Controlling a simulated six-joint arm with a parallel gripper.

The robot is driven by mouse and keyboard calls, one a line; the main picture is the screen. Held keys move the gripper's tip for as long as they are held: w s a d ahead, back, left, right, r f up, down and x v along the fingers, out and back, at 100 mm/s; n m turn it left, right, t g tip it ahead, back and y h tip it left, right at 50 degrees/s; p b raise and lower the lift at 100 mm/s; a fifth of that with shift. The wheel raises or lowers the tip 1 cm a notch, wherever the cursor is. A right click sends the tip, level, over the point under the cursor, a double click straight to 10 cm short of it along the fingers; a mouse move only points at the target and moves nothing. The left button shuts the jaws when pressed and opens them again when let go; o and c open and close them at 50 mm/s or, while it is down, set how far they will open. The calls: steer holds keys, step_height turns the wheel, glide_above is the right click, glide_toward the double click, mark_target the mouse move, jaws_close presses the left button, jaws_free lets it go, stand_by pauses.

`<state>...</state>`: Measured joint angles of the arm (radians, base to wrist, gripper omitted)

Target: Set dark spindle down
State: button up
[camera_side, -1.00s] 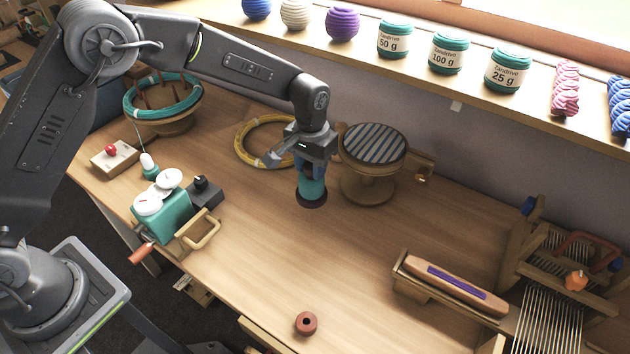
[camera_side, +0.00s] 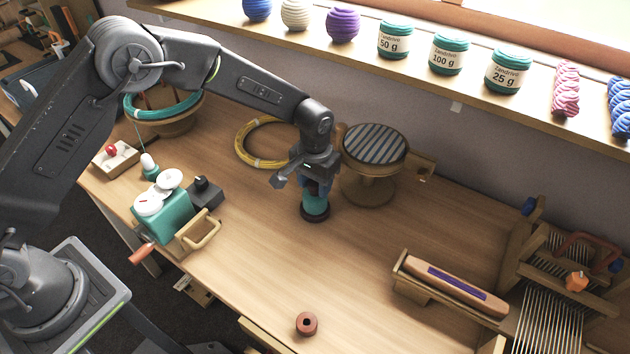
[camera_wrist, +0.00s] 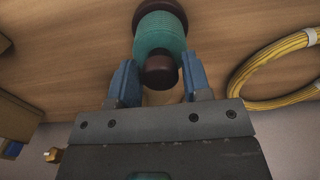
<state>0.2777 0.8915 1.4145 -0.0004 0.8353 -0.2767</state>
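The dark spindle (camera_side: 315,209) is upright, with teal thread wound between a dark base and a dark rounded top. It is low at the table's middle, in front of the striped round stool. Its base looks at or very close to the tabletop; I cannot tell if it touches. My gripper (camera_side: 317,188) points down over it.
The striped stool (camera_side: 375,145) stands close behind at right, and a yellow coil (camera_side: 243,151) lies behind at left. A teal winding machine (camera_side: 166,212) stands left. A small reddish-brown ring (camera_side: 306,324) lies at the front. The table between spindle and wooden shuttle (camera_side: 452,281) is clear.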

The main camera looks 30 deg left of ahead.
steer(key=shift+o, duration=1.2)
steer(key=shift+r, duration=0.1)
step_height(320, 180, up, 12)
steer(key=shift+r, duration=0.15)
steer(key=s+a+r+t, duration=0.3)
steer(key=s+a+r, duration=0.6)
steer(key=s+r, duration=0.55)
steer(key=s+a+f+t, duration=0.1)
steer(key=s+a, duration=0.4)
steer(key=s, duration=0.9)
steer(key=shift+t, duration=0.8)
